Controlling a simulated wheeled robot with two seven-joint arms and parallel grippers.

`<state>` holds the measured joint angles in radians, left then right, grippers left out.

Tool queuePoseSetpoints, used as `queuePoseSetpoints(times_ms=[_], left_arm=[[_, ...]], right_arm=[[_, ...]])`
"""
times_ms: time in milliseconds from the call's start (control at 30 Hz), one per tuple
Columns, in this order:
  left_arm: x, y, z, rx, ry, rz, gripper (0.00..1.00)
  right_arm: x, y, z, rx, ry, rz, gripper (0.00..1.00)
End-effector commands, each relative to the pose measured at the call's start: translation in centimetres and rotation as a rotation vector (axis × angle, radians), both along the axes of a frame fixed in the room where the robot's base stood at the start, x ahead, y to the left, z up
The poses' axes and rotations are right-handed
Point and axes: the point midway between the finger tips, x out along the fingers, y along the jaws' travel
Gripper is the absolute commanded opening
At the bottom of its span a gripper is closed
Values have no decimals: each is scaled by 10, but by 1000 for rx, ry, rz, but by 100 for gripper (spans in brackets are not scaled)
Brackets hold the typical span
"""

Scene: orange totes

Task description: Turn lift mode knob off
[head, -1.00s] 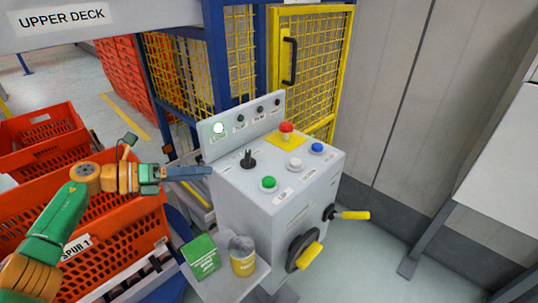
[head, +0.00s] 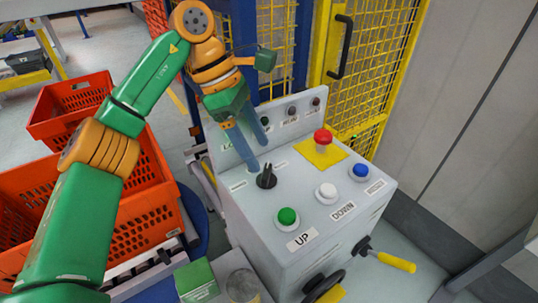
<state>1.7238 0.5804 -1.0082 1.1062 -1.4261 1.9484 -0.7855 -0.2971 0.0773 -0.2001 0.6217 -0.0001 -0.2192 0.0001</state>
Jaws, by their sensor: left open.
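The lift mode knob (head: 267,178) is a small black selector on the sloped top of the grey control box (head: 310,178) in the head view. Small labels sit on either side of it, too small to read. My left gripper (head: 259,155) points down over the back left of the box. Its two blue-grey fingers are open and empty. The nearer fingertip is just behind and left of the knob; I cannot tell if it touches. My right gripper is not in view.
A green button (head: 287,217), white button (head: 326,193), blue button (head: 361,171) and red mushroom button (head: 323,140) stand on the same panel. A crank with a yellow handle (head: 396,262) sticks out at right. Orange totes (head: 70,112) stand left; yellow mesh (head: 372,65) stands behind.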

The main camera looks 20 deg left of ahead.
Motion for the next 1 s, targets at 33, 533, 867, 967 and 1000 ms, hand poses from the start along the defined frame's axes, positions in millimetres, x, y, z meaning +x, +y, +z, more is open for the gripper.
queuePoseSetpoints(times_ms=[33, 533, 867, 967, 1000], left_arm=[[0, -4, -13, 2, 3, -1, 78], [2, -18, -43, -4, 1, 3, 72], [2, -17, -43, -4, 0, 5, 9], [2, -18, -43, -5, 0, 18, 9], [2, -18, -43, -5, 0, 28, 9]], right_arm=[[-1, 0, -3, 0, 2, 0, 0], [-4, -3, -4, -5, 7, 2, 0], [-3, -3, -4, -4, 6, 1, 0], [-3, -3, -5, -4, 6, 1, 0], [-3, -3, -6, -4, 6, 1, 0]])
